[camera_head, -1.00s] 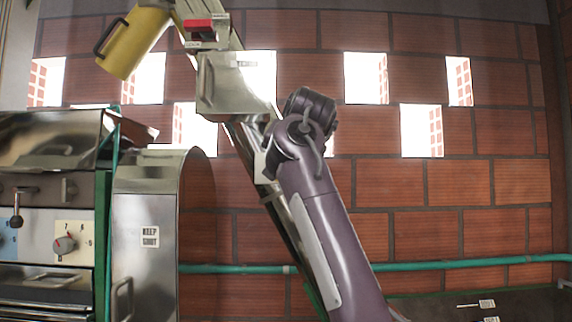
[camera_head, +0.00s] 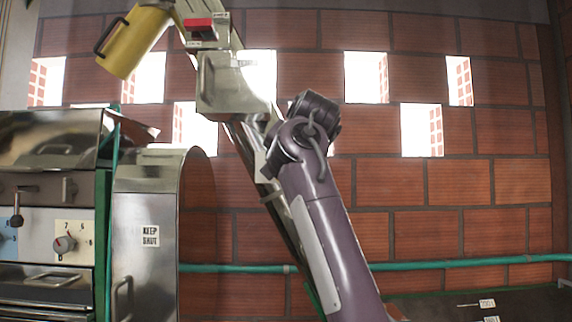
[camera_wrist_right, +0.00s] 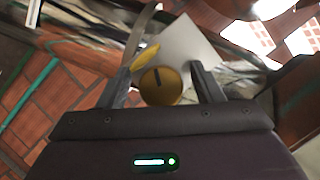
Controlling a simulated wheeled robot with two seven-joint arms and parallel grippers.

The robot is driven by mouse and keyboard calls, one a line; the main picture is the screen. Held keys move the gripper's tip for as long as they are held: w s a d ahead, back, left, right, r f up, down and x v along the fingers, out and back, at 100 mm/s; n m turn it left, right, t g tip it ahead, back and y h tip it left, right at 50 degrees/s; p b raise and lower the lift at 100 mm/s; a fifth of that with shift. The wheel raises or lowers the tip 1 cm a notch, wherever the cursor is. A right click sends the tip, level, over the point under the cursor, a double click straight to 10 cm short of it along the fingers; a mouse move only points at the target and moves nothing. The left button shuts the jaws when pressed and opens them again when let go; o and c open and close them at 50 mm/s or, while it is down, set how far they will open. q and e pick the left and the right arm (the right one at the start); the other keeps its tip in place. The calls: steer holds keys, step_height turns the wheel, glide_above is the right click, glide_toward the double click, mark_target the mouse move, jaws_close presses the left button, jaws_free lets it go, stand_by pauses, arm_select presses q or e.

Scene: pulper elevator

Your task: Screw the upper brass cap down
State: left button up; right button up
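A round brass cap (camera_wrist_right: 160,87) with a dark slot shows in the right wrist view, between the two fingers of my right gripper (camera_wrist_right: 162,77). The fingers are spread, with a visible gap on each side of the cap. A pale metal plate (camera_wrist_right: 188,52) lies behind the cap, with a yellow piece (camera_wrist_right: 147,55) beside it. In the head view my purple right arm reaches up to the slanted metal elevator (camera_head: 236,85); the gripper and cap are hidden there. My left gripper is out of view.
A yellow cylinder (camera_head: 132,40) with a black handle hangs at the elevator's top, near a red switch (camera_head: 199,23). A metal machine with a dial (camera_head: 65,244) and a rounded metal housing (camera_head: 146,210) stand at left. A green pipe (camera_head: 455,264) runs along the brick wall.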

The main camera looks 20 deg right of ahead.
steer(key=shift+s+r, duration=0.15)
steer(key=b+v, duration=0.3)
steer(key=v, duration=0.4)
steer(key=shift+s, duration=0.25)
